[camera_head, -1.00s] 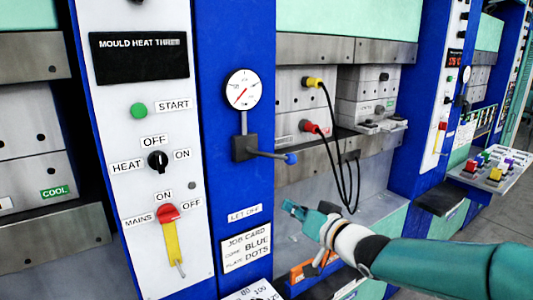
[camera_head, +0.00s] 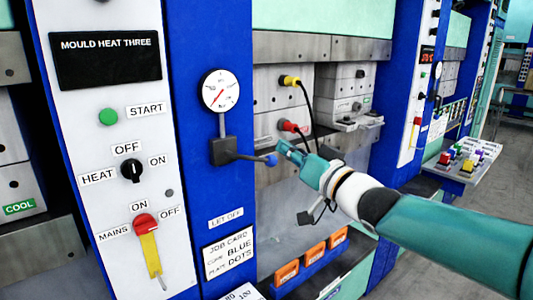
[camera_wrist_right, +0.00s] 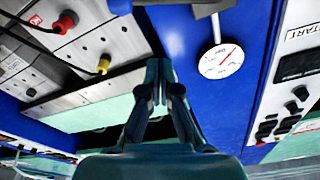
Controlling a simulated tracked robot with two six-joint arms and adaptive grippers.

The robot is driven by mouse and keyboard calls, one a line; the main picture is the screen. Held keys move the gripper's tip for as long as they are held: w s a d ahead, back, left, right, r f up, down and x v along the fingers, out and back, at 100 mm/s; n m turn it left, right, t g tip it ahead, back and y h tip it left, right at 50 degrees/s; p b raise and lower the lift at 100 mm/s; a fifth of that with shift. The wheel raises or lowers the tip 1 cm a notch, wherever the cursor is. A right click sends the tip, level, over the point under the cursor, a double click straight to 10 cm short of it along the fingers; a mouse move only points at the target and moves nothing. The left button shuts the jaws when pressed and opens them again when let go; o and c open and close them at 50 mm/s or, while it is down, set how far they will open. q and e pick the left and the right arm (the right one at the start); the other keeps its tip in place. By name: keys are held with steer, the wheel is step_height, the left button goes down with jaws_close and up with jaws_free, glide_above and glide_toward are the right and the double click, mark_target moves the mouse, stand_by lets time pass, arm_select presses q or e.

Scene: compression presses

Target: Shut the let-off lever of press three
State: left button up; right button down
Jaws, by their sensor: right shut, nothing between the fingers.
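The let-off lever (camera_head: 250,157) is a grey rod with a blue knob (camera_head: 271,160). It sticks out to the right from a dark valve body (camera_head: 223,151) below the round gauge (camera_head: 220,90). The "LET OFF" label (camera_head: 226,218) is lower on the blue column. My right gripper (camera_head: 284,147) is shut and empty, its tips just right of and slightly above the knob; I cannot tell whether they touch. In the right wrist view the shut fingers (camera_wrist_right: 158,74) point towards the blue column, left of the gauge (camera_wrist_right: 221,60). My left gripper is not in view.
The panel "MOULD HEAT THREE" (camera_head: 107,58) has a start button, heat knob and red-yellow mains switch (camera_head: 147,240). Yellow and red plugs with black cables hang behind my right gripper. A button console (camera_head: 463,165) stands at right.

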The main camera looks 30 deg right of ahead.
mark_target(254, 158)
steer(key=w+a+f, duration=0.1)
steer(key=w+f, duration=0.1)
steer(key=w, duration=0.4)
steer(key=shift+a+f, duration=0.2)
steer(key=shift+f, duration=0.2)
steer(key=shift+w+d, duration=0.1)
